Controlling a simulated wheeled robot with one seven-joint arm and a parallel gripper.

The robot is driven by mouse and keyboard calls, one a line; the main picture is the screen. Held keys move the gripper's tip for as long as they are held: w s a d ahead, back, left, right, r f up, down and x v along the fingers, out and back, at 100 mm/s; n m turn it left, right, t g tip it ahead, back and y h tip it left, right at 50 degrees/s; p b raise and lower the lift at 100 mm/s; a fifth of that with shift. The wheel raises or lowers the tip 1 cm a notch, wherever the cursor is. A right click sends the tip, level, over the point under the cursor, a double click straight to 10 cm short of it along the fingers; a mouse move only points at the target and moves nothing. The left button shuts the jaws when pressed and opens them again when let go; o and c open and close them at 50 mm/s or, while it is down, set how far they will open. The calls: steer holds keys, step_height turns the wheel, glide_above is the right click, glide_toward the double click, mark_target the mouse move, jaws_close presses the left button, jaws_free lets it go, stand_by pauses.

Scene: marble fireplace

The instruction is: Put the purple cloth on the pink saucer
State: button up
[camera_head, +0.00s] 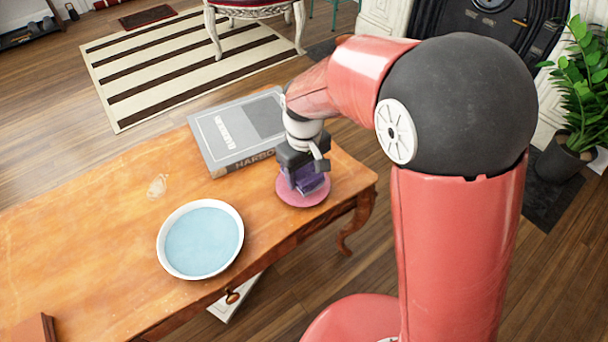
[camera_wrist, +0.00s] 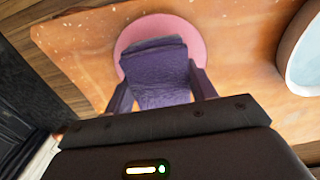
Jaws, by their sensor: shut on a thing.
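The purple cloth (camera_wrist: 158,70) is a folded bundle between the fingers of my gripper (camera_wrist: 160,92), which is shut on it. In the head view the cloth (camera_head: 308,182) shows just below my gripper (camera_head: 304,176). The pink saucer (camera_head: 303,198) is a flat round dish near the right end of the wooden table. The cloth is over the saucer, and the saucer's rim (camera_wrist: 130,32) shows around the cloth's far side in the wrist view. I cannot tell whether the cloth touches the saucer. My fingers and the cloth hide the saucer's middle.
A grey book (camera_head: 213,142) lies behind and left of the saucer. A white bowl with a light blue inside (camera_head: 200,240) stands to the front left. A small clear item (camera_head: 157,186) lies further left. The table (camera_head: 100,240) ends close to the saucer's right.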

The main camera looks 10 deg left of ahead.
mark_target(304, 170)
steer(key=shift+f, duration=0.75)
steer(key=o, duration=1)
steer(key=shift+f, duration=0.1)
step_height(304, 170, up, 12)
steer(key=shift+f+p, duration=0.15)
steer(key=shift+p, duration=0.25)
steer(key=shift+r, duration=0.25)
